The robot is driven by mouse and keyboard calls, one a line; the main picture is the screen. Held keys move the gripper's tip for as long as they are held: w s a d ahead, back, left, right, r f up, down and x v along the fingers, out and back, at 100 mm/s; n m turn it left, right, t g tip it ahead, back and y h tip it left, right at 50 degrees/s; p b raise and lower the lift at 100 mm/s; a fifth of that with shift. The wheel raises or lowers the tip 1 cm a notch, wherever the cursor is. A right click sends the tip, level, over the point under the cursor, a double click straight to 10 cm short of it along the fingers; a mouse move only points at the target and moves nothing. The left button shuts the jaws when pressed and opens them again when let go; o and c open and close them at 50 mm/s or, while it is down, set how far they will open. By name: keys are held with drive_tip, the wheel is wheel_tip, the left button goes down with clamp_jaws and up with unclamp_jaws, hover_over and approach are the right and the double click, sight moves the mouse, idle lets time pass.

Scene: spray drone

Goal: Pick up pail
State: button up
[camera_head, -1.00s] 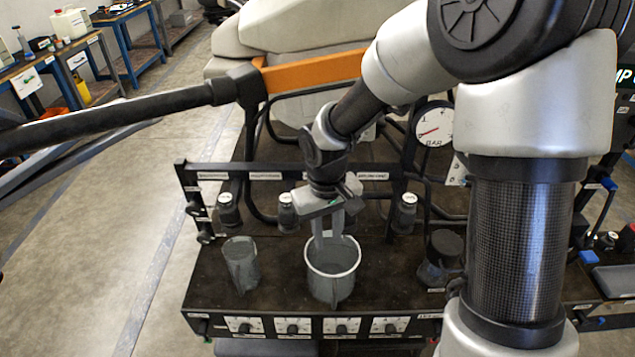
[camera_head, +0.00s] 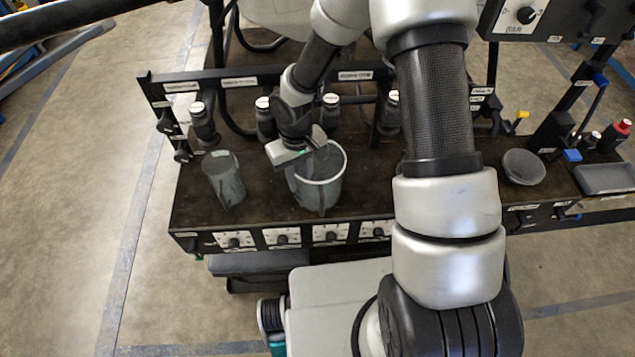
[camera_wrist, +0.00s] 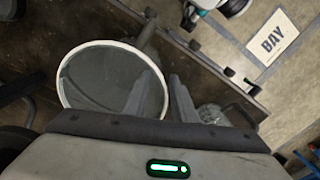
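The pail (camera_head: 320,185) is a grey round container with a white rim, standing upright on the dark bench. It also shows in the wrist view (camera_wrist: 90,85), seen from above, and looks empty. My gripper (camera_wrist: 163,82) is low at the pail's rim. In the wrist view one finger is inside the pail and the other is outside, with the rim between them and a gap visible. In the head view my gripper (camera_head: 298,172) is at the pail's left side, and its fingertips are mostly hidden.
Black-bodied valves (camera_head: 265,118) and a rail line the back. A small grey bowl (camera_head: 523,167) and a tray (camera_head: 605,178) are at the right. Knob panels (camera_head: 282,237) run along the front.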

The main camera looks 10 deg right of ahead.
hover_over(300, 203)
wheel_tip(300, 203, down, 5)
drive_tip(key=shift+w+f+b, duration=0.1)
drive_tip(key=shift+b, duration=0.35)
drive_tip(key=shift+c, duration=0.3)
clamp_jaws()
